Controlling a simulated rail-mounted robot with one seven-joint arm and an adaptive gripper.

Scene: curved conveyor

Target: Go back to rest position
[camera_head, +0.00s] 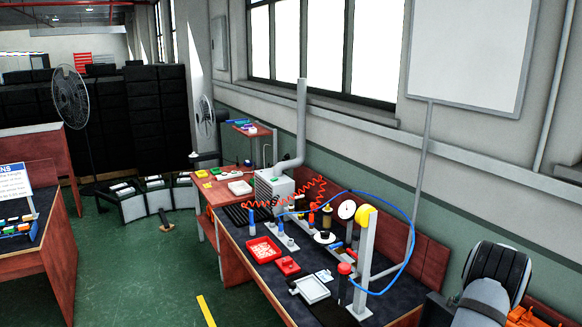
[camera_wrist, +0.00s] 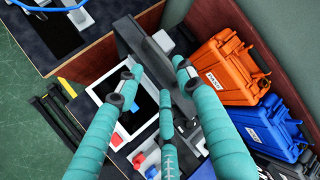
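My gripper (camera_wrist: 158,80) shows in the wrist view as teal, finger-like digits reaching up from the bottom edge. The digits are spread apart with nothing between them, so it is open. It hangs above a dark bench top (camera_wrist: 88,70), and I cannot tell its exact height. In the head view my gripper is not clearly visible. A black and grey rounded part, which looks like my arm, is at the lower right.
Below the gripper are a white-framed dark panel (camera_wrist: 101,92) and a grey upright piece (camera_wrist: 136,42). An orange case (camera_wrist: 226,72) and a blue case (camera_wrist: 262,127) stand at the right. The head view shows a cluttered workbench (camera_head: 236,268), a curved conveyor (camera_head: 158,200) and open green floor.

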